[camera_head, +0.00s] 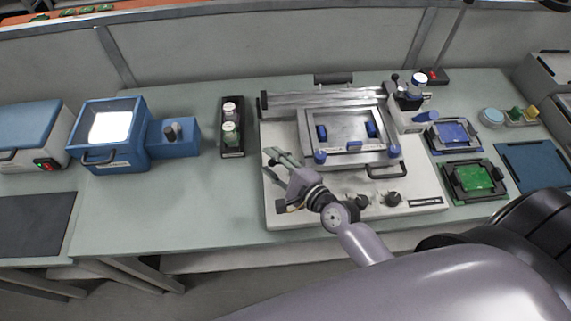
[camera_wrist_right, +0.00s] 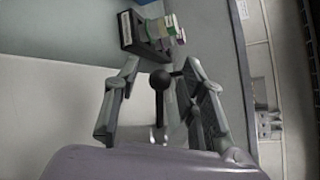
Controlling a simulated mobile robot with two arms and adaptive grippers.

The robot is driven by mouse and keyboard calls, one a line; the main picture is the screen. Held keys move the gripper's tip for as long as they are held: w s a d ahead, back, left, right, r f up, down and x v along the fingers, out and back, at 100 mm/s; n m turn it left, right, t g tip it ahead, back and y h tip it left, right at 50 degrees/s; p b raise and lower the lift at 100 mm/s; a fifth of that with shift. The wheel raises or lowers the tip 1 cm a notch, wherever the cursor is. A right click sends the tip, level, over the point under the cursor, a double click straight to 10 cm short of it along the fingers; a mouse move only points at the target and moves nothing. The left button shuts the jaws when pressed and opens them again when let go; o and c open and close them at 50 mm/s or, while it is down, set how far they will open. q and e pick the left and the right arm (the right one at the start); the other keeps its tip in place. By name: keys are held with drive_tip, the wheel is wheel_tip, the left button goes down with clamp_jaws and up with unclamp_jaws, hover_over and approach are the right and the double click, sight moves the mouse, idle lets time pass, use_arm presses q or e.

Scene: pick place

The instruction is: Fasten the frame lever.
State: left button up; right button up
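My right gripper (camera_head: 280,163) reaches over the left part of a white printing station (camera_head: 285,214). In the right wrist view this gripper (camera_wrist_right: 160,92) is open. Between its spread fingers shows a lever with a black ball knob (camera_wrist_right: 160,79) on a thin metal stem; no finger clearly touches it. In the head view I cannot make the lever out clearly beside the gripper. A metal frame (camera_head: 345,156) with blue clamps and a black front handle (camera_head: 386,171) lies on the station, right of the gripper. My left gripper is not in view.
A black rack (camera_head: 233,153) with jars stands left of the station and also shows in the wrist view (camera_wrist_right: 130,35). A blue box (camera_head: 118,162) is farther left. Green (camera_head: 474,177) and blue (camera_head: 452,132) boards lie right.

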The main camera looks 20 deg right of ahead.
drive_tip(key=v, duration=1.1)
drive_tip(key=shift+s+r, duration=0.15)
